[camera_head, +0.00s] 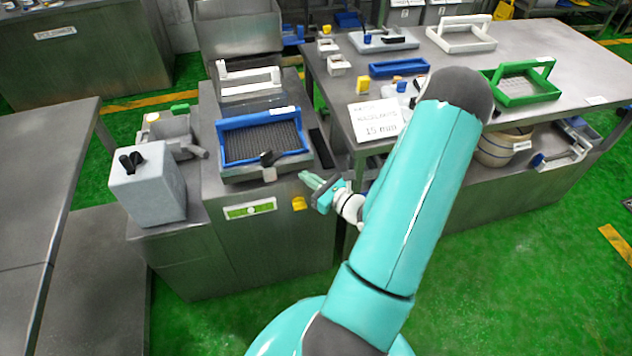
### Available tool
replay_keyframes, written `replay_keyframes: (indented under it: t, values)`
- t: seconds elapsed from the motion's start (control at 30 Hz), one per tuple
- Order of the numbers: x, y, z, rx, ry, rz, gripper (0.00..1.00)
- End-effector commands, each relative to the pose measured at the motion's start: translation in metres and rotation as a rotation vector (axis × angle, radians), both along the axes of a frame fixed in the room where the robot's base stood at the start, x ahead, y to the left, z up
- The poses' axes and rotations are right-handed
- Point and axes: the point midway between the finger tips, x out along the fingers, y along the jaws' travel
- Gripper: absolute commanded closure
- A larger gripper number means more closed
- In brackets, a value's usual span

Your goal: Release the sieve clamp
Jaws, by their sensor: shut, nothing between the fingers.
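A blue-framed sieve (262,143) with a dark mesh sits on top of the steel machine left of my arm. A small clamp with a black knob (267,159) and a pale block is at the sieve's front edge, right of its middle. My gripper (308,180) is to the right of and slightly below the clamp in the picture, with a visible gap between them. Its teal fingers point left, and it is shut and empty. Whether the clamp is engaged is too small to tell.
A yellow part (299,203) and a green-white label (250,210) are on the machine's front. A grey box with a black handle (146,182) stands left. The right-hand table (540,50) holds a green sieve (520,84), other frames and a "15 mm" sign (380,118).

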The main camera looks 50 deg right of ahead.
Motion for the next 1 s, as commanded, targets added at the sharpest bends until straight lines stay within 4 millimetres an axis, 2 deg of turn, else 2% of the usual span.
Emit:
replay_keyframes:
  t: [0.2, 0.43, 0.6, 1.0]
  values:
    - [0.044, 0.0, 0.0, 0.0, -0.001, 0.001, 1.0]
    - [0.078, 0.0, 0.0, 0.0, 0.001, 0.0, 1.0]
    - [0.088, 0.0, 0.0, 0.001, 0.0, -0.001, 1.0]
    - [0.089, -0.001, 0.0, -0.002, -0.001, 0.02, 1.0]
